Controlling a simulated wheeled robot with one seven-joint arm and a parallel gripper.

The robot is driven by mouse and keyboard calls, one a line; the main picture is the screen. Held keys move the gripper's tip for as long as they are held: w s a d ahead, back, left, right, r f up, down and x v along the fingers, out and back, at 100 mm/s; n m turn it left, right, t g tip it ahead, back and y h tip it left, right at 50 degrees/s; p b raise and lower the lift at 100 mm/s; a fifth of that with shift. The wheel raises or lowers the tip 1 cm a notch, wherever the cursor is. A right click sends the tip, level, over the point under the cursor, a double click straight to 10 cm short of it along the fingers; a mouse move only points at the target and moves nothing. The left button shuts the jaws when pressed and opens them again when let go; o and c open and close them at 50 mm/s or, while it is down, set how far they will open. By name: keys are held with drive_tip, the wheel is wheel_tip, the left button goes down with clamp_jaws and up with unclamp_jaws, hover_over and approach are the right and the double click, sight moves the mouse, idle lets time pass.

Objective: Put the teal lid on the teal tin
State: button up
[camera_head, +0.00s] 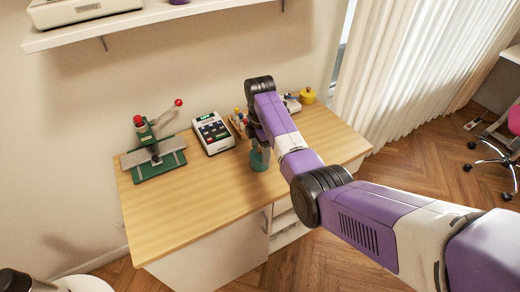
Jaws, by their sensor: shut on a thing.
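My gripper (258,142) points down over the right half of the wooden table, partly hidden by my own wrist and arm. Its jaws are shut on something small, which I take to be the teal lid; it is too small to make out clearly. The teal tin (260,160) shows as a small teal shape directly below the fingertips, upright on the tabletop. I cannot tell whether the lid touches the tin or is held just above it.
On the table (195,205) stand a green press (158,160) with red knobs, a keypad machine (213,132), small yellow-topped items (239,119) and a yellow pot (307,96). The table's front left is clear. A wall shelf (150,17) hangs above.

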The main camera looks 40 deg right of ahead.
sight(260, 149)
drive_tip(key=shift+f+b, duration=0.35)
drive_tip(key=shift+f, duration=0.25)
drive_tip(key=o, duration=1.1)
drive_tip(key=shift+c, duration=0.2)
wheel_tip(260, 149, up, 6)
drive_tip(key=p, duration=0.5)
drive_tip(key=shift+p, duration=0.4)
drive_tip(key=shift+r, duration=2.55)
